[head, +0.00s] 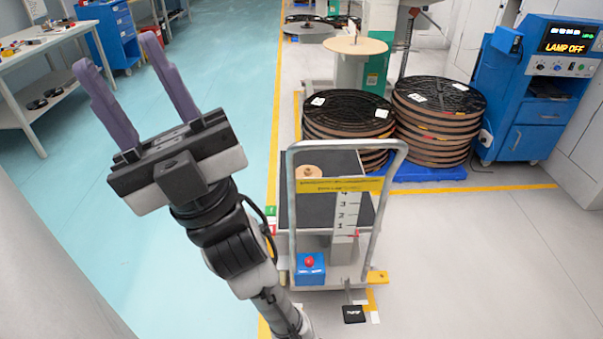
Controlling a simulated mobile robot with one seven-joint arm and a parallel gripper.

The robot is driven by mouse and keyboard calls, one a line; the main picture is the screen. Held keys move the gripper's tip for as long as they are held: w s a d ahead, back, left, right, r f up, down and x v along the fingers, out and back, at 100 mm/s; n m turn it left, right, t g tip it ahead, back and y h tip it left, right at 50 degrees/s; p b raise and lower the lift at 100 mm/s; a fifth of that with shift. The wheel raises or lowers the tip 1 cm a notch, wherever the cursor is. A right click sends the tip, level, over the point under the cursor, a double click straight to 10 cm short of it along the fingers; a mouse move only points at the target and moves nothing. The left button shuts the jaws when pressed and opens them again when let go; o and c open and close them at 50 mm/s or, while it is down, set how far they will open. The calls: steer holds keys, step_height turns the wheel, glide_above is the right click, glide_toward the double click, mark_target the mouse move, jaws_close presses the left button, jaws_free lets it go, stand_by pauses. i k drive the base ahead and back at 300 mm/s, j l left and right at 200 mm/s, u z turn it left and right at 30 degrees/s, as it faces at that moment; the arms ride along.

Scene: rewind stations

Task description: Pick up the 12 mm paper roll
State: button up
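A small tan roll (308,172) lies on the dark top of a grey lift trolley (340,216); its label cannot be read, so I cannot tell if it is the 12 mm paper roll. The trolley's handle frame and yellow band stand in front of its lower part. My gripper (117,56) is in the upper left of the head view, with its two purple fingers spread wide and nothing between them. It points up and away, well to the left of the trolley and apart from it.
Two stacks of large dark-topped reels (348,126) (438,115) stand behind the trolley on blue pallets. A blue cabinet (540,95) reading "LAMP OFF" is at the right. A wooden-topped reel stand (355,46) is behind. Floor at the right front is clear.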

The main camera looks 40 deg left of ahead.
mark_target(308, 173)
steer(key=j+z, duration=0.1)
steer(key=j, duration=1)
steer(key=i+j+z, duration=0.1)
steer(key=j, duration=0.6)
steer(key=i+j, duration=0.1)
steer(key=j, duration=0.6)
steer(key=i+j+z, duration=0.15)
steer(key=j, duration=0.55)
steer(key=i+j, duration=0.1)
steer(key=j, duration=0.4)
steer(key=i+j+z, duration=0.15)
steer(key=j, duration=0.4)
steer(key=i+j+z, duration=0.15)
steer(key=i+j, duration=0.6)
steer(key=i, duration=0.1)
